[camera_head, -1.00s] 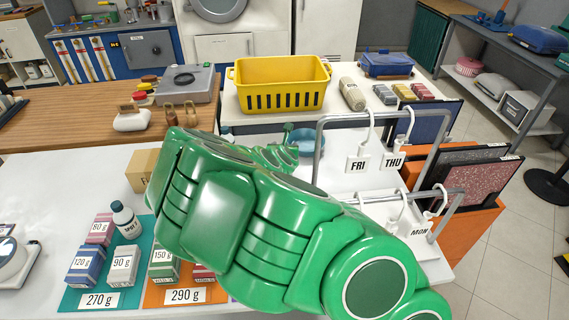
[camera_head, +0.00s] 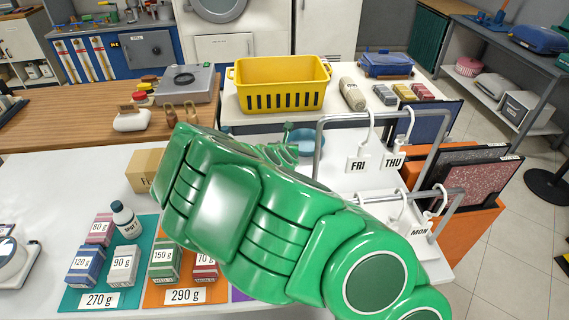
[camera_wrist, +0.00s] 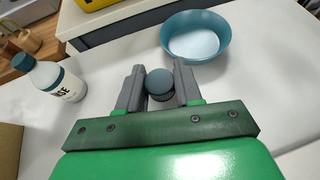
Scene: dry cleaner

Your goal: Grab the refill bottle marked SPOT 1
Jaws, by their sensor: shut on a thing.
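My gripper (camera_wrist: 159,88) is shut on a small bottle (camera_wrist: 160,83) with a round blue-grey cap. Only its cap and a dark strip below show, so I cannot read its label. In the head view my green arm hides the gripper and this bottle. A white bottle (camera_wrist: 60,84) with a teal cap stands to the left in the wrist view, apart from the gripper; its label ends in "NSE". Another white bottle with a dark cap (camera_head: 125,218) stands behind the small boxes in the head view; its lettering is too small to read surely.
A blue bowl (camera_wrist: 196,37) stands just beyond the gripper. A brown box (camera_head: 146,170) is left of my arm. Small weight-marked boxes (camera_head: 124,259) stand on coloured mats in front. A metal rack (camera_head: 318,165) with day tags is at right, a yellow basket (camera_head: 281,84) behind.

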